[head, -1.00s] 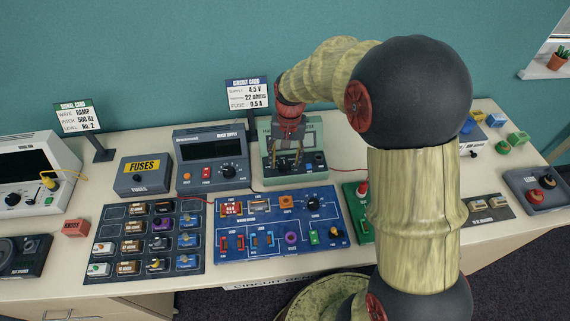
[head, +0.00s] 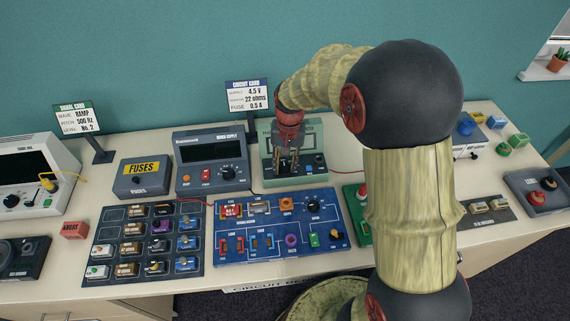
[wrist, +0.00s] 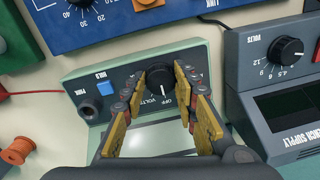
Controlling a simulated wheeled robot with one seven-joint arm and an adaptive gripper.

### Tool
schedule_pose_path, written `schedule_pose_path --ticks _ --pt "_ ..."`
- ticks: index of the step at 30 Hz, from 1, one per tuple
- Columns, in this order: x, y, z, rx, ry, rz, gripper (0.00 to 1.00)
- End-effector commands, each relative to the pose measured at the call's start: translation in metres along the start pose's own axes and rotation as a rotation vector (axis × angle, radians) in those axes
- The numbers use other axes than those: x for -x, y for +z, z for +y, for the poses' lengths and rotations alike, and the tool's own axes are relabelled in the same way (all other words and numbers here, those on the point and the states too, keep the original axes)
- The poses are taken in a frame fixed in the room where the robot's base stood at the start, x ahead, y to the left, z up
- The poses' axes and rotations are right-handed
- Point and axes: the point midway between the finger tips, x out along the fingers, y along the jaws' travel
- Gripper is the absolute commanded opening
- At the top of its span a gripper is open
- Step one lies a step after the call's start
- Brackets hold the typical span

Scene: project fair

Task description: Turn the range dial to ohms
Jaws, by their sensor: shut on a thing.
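The range dial (wrist: 159,76) is a round black knob on the dark front panel of a pale green meter (wrist: 208,48). In the head view my gripper (head: 288,168) reaches down in front of the meter (head: 308,133) and hides the dial there.
The bench supply (head: 210,148) stands close on the meter's left in the head view. The blue circuit board (head: 270,246) lies in front of the meter. A red wire (wrist: 35,94) runs beside the meter. The circuit card (head: 248,95) stands behind.

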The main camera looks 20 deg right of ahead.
Motion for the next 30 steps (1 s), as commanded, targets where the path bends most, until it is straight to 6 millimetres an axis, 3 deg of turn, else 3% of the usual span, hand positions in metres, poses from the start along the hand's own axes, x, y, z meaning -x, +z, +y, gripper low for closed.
schedule_pose_path --ticks 9,20,30 --pt "0.0 0.0 -0.0001 0.0 0.0 0.0 0.04" --pt "0.0012 0.0 0.0002 0.082 0.0 -0.006 0.04" --pt "0.002 -0.0004 0.001 0.327 0.0 -0.02 0.04"
